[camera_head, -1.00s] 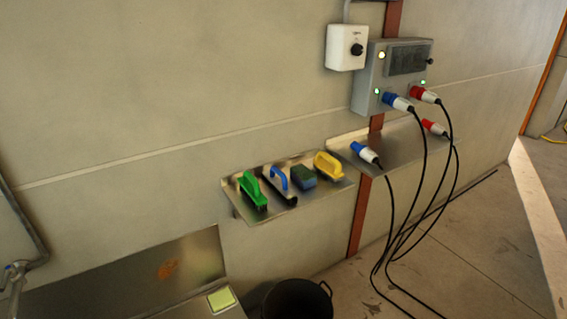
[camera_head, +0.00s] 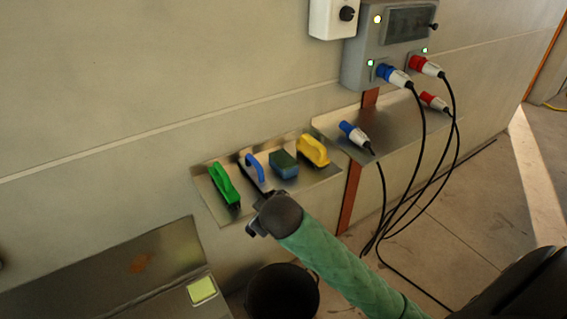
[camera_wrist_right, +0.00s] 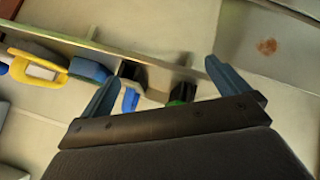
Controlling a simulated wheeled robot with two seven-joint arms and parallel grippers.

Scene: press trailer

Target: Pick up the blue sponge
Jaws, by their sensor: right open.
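The blue sponge (camera_head: 284,168) has a dark green top and lies on a metal wall shelf (camera_head: 325,176), between the blue-handled brush (camera_head: 256,167) and the yellow-handled tool (camera_head: 313,151). My right gripper (camera_head: 257,221) is in front of the shelf's lower left edge, below and left of the sponge. My left gripper is in neither view.
A green-handled brush (camera_head: 224,185) lies at the shelf's left end. To the right, a second shelf (camera_head: 350,118) bears plugs, with black cables (camera_head: 384,200) hanging down. A black bucket (camera_head: 281,293) stands below. A metal basin edge with a light green pad (camera_head: 202,290) is lower left.

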